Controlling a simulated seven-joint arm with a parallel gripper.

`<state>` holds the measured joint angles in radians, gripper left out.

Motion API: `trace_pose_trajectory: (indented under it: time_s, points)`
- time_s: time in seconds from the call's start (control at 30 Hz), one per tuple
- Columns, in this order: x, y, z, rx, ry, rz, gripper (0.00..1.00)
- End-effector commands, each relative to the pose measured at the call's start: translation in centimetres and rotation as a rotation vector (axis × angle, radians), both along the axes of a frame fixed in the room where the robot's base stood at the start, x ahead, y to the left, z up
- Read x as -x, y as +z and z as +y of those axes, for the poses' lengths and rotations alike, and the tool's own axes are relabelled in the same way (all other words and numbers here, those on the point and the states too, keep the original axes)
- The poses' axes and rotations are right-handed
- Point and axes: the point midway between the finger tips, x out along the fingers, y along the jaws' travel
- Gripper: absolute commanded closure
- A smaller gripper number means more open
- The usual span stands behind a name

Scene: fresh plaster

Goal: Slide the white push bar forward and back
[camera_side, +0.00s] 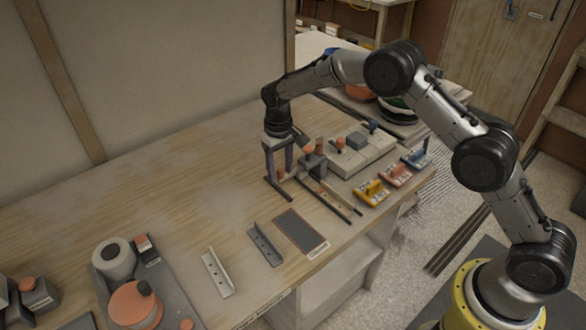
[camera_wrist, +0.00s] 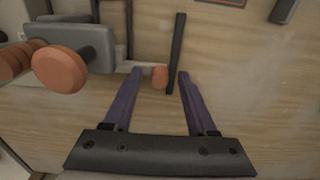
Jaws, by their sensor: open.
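My gripper (camera_side: 279,174) is open, pointing down over the left end of a dark-railed fixture (camera_side: 336,201) on the workbench. In the wrist view its two purple fingers (camera_wrist: 160,74) are spread apart with nothing clamped between them. A short pale bar (camera_wrist: 135,67), which looks like the white push bar, runs sideways there and has a terracotta knob (camera_wrist: 160,78) at its right end. The knob appears between the fingertips; I cannot tell whether they touch it. A grey block with a larger terracotta knob (camera_wrist: 60,69) stands to the left. The bar is mostly hidden in the side view.
A pale block unit (camera_side: 352,158) stands behind the fixture, with yellow, pink and blue clamps (camera_side: 371,192) at its right. A dark mat (camera_side: 300,231) and two angle brackets (camera_side: 217,272) lie in front.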

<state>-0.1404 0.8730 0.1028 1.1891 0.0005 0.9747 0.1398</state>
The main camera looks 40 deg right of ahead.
Motion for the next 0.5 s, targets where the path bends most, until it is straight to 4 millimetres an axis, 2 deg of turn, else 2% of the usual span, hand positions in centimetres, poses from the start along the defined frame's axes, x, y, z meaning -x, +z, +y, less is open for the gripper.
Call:
trace_pose_trajectory:
  time_s: [0.17, 0.5]
  points:
    - [0.0, 0.2, 0.0, 0.000, 0.000, 0.001, 0.43]
    - [0.0, 3.2, 0.0, 0.000, 0.000, -0.001, 0.43]
